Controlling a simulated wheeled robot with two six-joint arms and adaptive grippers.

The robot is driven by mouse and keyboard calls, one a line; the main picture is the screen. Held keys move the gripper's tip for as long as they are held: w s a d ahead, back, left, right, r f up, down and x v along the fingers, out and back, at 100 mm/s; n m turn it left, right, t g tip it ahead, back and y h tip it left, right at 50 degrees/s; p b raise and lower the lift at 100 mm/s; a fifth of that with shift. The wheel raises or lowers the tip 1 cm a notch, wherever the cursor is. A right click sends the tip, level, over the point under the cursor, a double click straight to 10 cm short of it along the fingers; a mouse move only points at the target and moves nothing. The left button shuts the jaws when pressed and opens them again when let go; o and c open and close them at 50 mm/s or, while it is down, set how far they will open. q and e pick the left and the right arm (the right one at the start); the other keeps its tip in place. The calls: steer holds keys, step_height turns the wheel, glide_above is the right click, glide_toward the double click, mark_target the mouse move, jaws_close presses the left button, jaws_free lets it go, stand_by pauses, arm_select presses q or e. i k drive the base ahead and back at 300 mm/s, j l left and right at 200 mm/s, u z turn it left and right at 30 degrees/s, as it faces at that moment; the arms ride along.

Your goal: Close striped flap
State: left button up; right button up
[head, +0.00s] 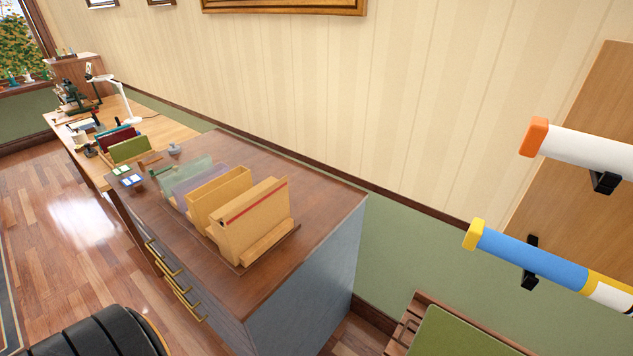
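A tan folder (250,228) with a red stripe (256,202) along its upper part stands at the near end of a row of files on a dark wooden cabinet top (320,192). The stripe runs along the slanted upper panel. I cannot tell how far the flap stands open. A plain tan folder (218,192) stands just behind it. Neither of my grippers is in view.
A purple file (195,178) and a greenish translucent file (182,172) stand farther along the row. A desk with a white lamp (118,92) lies beyond. Capped tubes (585,148) on wall brackets stick out at right. A green-topped seat (465,335) is at bottom right.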

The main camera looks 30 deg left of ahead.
mark_target(231, 216)
steer(key=j+z, duration=0.15)
steer(key=j, duration=0.35)
steer(key=k+j+z, duration=0.15)
steer(key=j, duration=0.3)
steer(key=k+j+z, duration=0.2)
steer(key=j, duration=0.3)
steer(key=j+z, duration=0.15)
steer(key=j, duration=0.3)
steer(key=k+j+z, duration=0.15)
steer(key=j, duration=0.25)
steer(key=k+j+z, duration=0.15)
steer(key=j, duration=0.25)
steer(key=k+j+z, duration=0.15)
steer(key=k+j, duration=0.15)
steer(key=k+j+z, duration=0.2)
steer(key=j, duration=0.25)
